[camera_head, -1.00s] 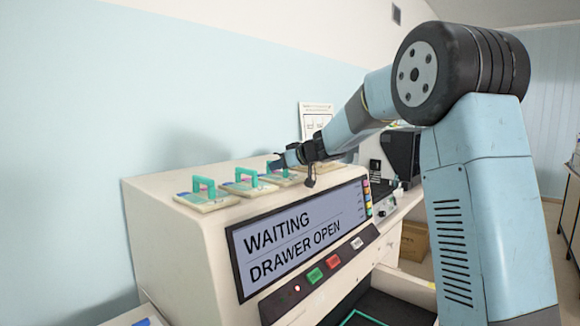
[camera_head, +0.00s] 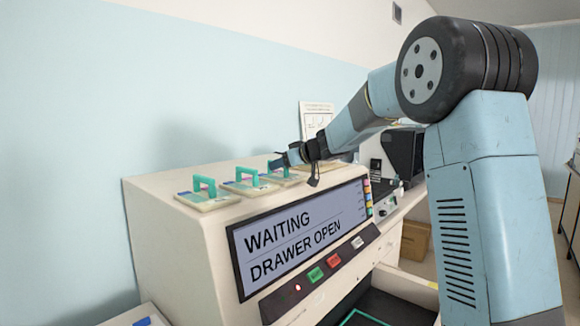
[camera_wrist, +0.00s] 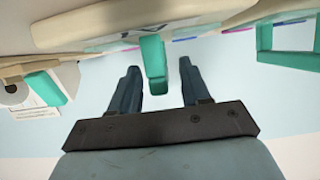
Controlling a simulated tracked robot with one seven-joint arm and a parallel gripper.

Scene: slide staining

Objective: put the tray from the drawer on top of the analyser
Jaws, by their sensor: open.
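The analyser (camera_head: 165,240) is a cream machine whose screen reads "WAITING" and "DRAWER OPEN". On its top a tray (camera_head: 287,181) with a green handle (camera_head: 278,165) sits in front of my gripper (camera_head: 282,160). In the wrist view my gripper (camera_wrist: 158,70) is open, with the handle (camera_wrist: 153,65) between its fingers and a gap on each side. The tray (camera_wrist: 90,25) appears at the top of that view. The open drawer (camera_head: 400,290) is at the bottom of the head view. A green outline (camera_head: 362,318) shows in it, cut off by the frame.
Two more green-handled trays, one at the left (camera_head: 207,200) and one in the middle (camera_head: 250,187), stand in the row on top. Part of another tray (camera_head: 325,167) shows behind my wrist. A dark instrument (camera_head: 400,155) stands beyond the analyser.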

